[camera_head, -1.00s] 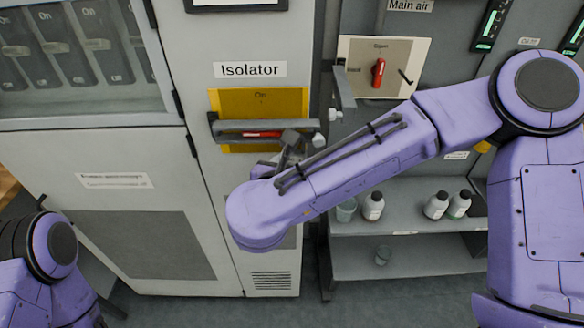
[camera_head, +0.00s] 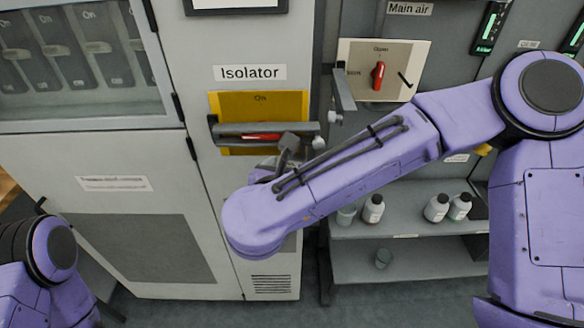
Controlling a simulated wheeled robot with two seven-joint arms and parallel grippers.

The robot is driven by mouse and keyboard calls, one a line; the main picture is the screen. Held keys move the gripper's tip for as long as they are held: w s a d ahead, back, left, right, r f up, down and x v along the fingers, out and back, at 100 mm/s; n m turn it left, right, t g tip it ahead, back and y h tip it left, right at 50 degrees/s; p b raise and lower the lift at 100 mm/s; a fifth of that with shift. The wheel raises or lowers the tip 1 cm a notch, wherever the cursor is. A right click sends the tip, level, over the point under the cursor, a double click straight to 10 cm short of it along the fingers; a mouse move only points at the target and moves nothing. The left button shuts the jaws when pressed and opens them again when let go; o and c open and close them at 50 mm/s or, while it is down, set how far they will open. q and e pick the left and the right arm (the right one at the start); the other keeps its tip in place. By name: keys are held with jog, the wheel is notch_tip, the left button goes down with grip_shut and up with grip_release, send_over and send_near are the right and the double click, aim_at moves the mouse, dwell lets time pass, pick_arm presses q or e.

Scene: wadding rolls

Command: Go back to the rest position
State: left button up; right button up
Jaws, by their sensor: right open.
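A red handle (camera_head: 262,137) lies level at the isolator. My left arm shows only in the lower left corner, and its gripper is out of view.
The grey cabinet (camera_head: 225,215) fills the left and middle. A Main air panel with a red upright lever (camera_head: 378,75) is at upper right.

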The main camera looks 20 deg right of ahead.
jog(key=b+v, duration=0.2)
jog(key=v, duration=0.7)
jog(key=w+a+n+t+y, duration=0.3)
jog(key=n, duration=0.6)
jog(key=w+d+f+n+g+y, duration=0.1)
jog(key=d+f+n+y, duration=0.1)
jog(key=f+n, duration=0.85)
jog(key=w+d+f+n+g+y, duration=0.2)
jog(key=f+n, duration=0.6)
jog(key=f, duration=0.5)
jog(key=s+d+f+n+g+h, duration=0.1)
jog(key=s+d+f+n+g, duration=0.2)
jog(key=s+d+f, duration=0.4)
jog(key=s+d+f+n+g, duration=0.2)
jog(key=s+d+f+n, duration=0.25)
jog(key=f, duration=0.45)
jog(key=s+d+f+g+h, duration=0.1)
jog(key=s+d+f, duration=0.1)
jog(key=s+d, duration=0.2)
jog(key=s+d+f+g+h, duration=0.1)
jog(key=s+d+f+g, duration=0.1)
jog(key=s+d, duration=0.3)
jog(key=s+f, duration=0.1)
jog(key=s, duration=0.2)
jog(key=shift+s+f, duration=0.25)
jog(key=shift+s, duration=0.1)
